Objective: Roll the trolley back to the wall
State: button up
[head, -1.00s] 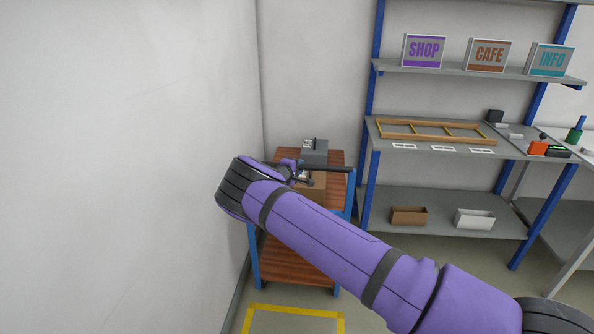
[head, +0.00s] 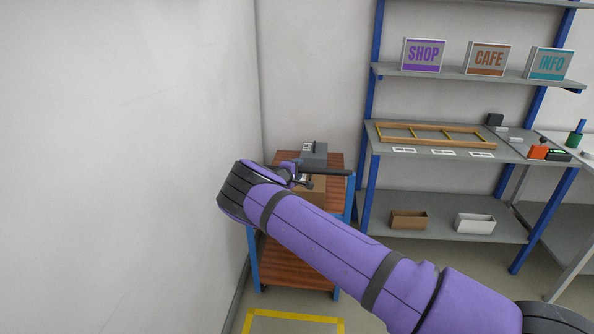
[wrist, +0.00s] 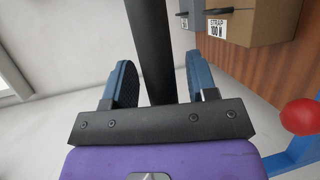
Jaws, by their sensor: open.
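The trolley (head: 296,272) has blue legs and brown wooden shelves. It stands in the corner, close to the left wall and the back wall; any remaining gap to the back wall is hidden. Its black handle bar (head: 330,172) sticks out on the near side. My gripper (wrist: 160,68) is open, with one blue-padded finger on each side of the handle bar (wrist: 152,40). The pads stand apart from the bar in the wrist view. My purple arm hides part of the trolley in the head view.
A cardboard box (wrist: 264,22) and a grey box (head: 314,153) ride on the trolley's top. A red knob (wrist: 300,116) sits near a blue bar. Yellow tape (head: 294,314) marks the floor in front. A blue-framed shelving unit (head: 365,200) stands to the right.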

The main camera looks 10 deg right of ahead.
jog(key=v, duration=1)
jog(key=shift+s+a, duration=0.25)
jog(key=shift+r, duration=0.15)
jog(key=s+d+r+m+g, duration=0.3)
jog(key=d+r, duration=0.3)
jog(key=s+d+r+m+g, duration=0.3)
jog(key=s+d+r+m, duration=0.1)
jog(key=d+r, duration=0.2)
jog(key=s+d+r+m+g+y, duration=0.3)
jog(key=s+d+r+y, duration=0.3)
jog(key=s+r, duration=0.75)
jog(key=s+r+y, duration=0.1)
jog(key=s+r, duration=0.2)
jog(key=s, duration=0.3)
jog(key=s+r+m+y, duration=0.1)
jog(key=s+r, duration=0.2)
jog(key=s, duration=0.4)
jog(key=s+r+y, duration=0.1)
jog(key=s+r, duration=0.2)
jog(key=s, duration=0.3)
jog(key=s+a+r+t+y, duration=0.2)
jog(key=s+a, duration=0.1)
jog(key=s, duration=1.5)
jog(key=shift+a+n, duration=0.25)
jog(key=shift+n, duration=0.05)
